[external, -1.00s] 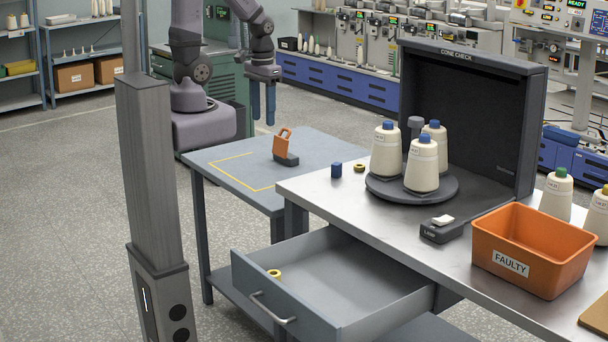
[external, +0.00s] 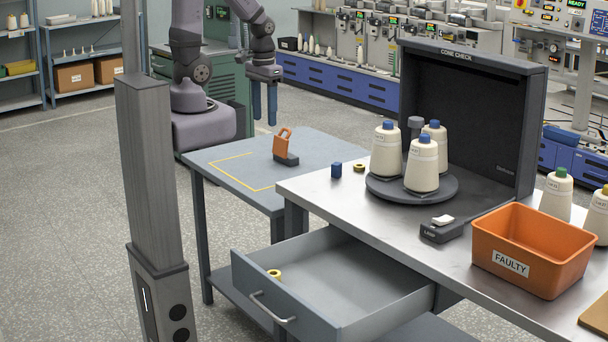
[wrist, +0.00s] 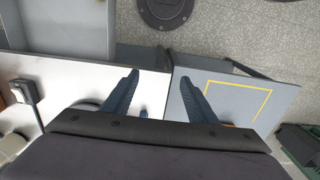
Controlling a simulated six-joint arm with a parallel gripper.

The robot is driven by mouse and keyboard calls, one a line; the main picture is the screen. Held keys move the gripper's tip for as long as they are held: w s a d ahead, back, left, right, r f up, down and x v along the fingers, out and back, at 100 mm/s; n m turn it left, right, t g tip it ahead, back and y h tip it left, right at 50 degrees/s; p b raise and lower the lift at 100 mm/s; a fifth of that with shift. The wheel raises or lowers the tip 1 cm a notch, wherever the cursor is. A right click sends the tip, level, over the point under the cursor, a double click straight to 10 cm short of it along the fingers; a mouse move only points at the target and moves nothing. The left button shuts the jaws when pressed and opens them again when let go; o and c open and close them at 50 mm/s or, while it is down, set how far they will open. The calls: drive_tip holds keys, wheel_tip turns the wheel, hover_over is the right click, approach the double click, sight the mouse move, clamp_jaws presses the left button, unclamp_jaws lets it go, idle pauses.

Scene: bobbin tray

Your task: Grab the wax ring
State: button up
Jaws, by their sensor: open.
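A small yellow ring (external: 274,274) lies in the open drawer (external: 390,300), near its front left corner. A second small ring, yellow with a dark centre (external: 359,167), lies on the steel table beside a blue cylinder (external: 336,170). I cannot tell for sure which one is the wax ring. My gripper (external: 264,120) hangs open and empty above the far side of the grey side table, away from both rings. In the wrist view its open fingers (wrist: 159,78) point over the tables; no ring is clearly visible there.
An orange padlock-shaped piece (external: 284,145) stands on the side table (external: 215,160). Cones on a dark turntable (external: 410,191), a lamp switch (external: 440,232) and an orange FAULTY bin (external: 535,245) occupy the steel table. A grey post (external: 155,170) stands at the left front.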

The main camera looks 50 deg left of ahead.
drive_tip(key=w+d+f+m+t+h+b, duration=0.1)
drive_tip(key=w+f+b, duration=0.25)
drive_tip(key=w, duration=0.45)
drive_tip(key=w+f+m+t+b, duration=0.1)
drive_tip(key=w+f+b, duration=0.25)
drive_tip(key=w, duration=0.45)
drive_tip(key=m+t+b, duration=0.2)
drive_tip(key=m+b, duration=0.1)
drive_tip(key=b, duration=0.2)
approach(356, 165)
drive_tip(key=shift+w+f+h+p, duration=0.2)
drive_tip(key=shift+f+p, duration=0.05)
drive_tip(key=shift+f, duration=0.4)
drive_tip(key=shift+w+f+h+p, duration=0.15)
drive_tip(key=shift+f+h+p, duration=0.05)
drive_tip(key=shift+f, duration=0.5)
drive_tip(key=shift+f, duration=0.1)
drive_tip(key=shift+w+p+x, duration=0.15)
drive_tip(key=shift+p+x, duration=0.5)
drive_tip(key=shift+x, duration=0.25)
drive_tip(key=shift+w+p+x, duration=0.2)
drive_tip(key=shift+p+x, duration=0.45)
drive_tip(key=shift+x, duration=0.25)
drive_tip(key=shift+w+d+f, duration=0.25)
drive_tip(key=shift+d+f, duration=0.05)
drive_tip(key=shift+f, duration=0.2)
drive_tip(key=c, duration=1.1)
